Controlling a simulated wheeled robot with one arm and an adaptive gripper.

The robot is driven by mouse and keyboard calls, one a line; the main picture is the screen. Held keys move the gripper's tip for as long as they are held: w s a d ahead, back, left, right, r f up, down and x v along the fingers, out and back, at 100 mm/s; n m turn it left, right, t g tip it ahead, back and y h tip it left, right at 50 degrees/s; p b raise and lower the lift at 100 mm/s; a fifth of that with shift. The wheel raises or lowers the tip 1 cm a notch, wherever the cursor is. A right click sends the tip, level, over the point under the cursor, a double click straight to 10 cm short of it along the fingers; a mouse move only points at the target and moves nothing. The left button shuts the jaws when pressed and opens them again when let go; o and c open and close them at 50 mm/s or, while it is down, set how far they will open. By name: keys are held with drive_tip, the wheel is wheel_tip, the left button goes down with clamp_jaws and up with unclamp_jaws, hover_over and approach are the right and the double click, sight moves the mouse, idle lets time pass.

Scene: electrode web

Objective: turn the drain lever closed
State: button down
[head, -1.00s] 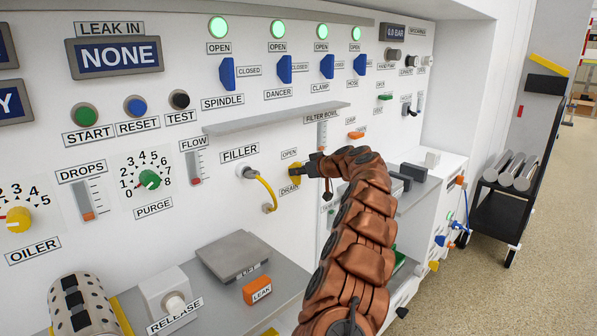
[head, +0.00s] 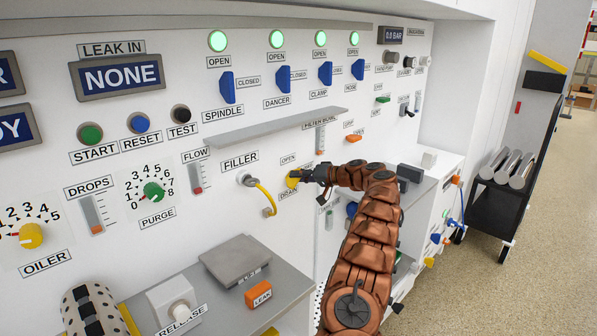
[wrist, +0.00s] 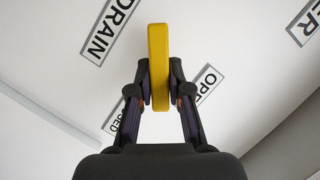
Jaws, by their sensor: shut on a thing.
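The yellow drain lever (head: 292,180) is on the white panel, between an OPEN label above and a DRAIN label below in the head view. My gripper (head: 301,175) reaches it from the right. In the wrist view, the lever (wrist: 159,50) stands upright in the picture between my two dark fingers (wrist: 160,88), which are shut on it from both sides. The DRAIN label (wrist: 110,30) is to its upper left and the OPEN label (wrist: 208,84) to its right. A label at lower left, ending in "SED", is partly hidden by the left finger.
A yellow filler hose (head: 264,196) hangs just left of the lever. A grey shelf strip (head: 278,127) juts out above. A grey plate (head: 235,260) and an orange LEAK block (head: 258,294) lie on the ledge below. Blue valve handles line the panel higher up.

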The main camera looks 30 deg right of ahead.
drive_tip(key=m, duration=0.1)
drive_tip(key=m+y+p, duration=0.1)
drive_tip(key=shift+d+m+t, duration=0.2)
drive_tip(key=shift+m+t, duration=0.2)
drive_tip(key=shift+f+m+t+y, duration=0.15)
drive_tip(key=shift+m+t+y, duration=0.2)
drive_tip(key=shift+m, duration=0.5)
drive_tip(key=shift+f+m+t+y, duration=0.15)
drive_tip(key=shift+m+y, duration=0.3)
drive_tip(key=shift+m, duration=0.4)
drive_tip(key=c, duration=1.1)
unclamp_jaws()
drive_tip(key=v, duration=1.2)
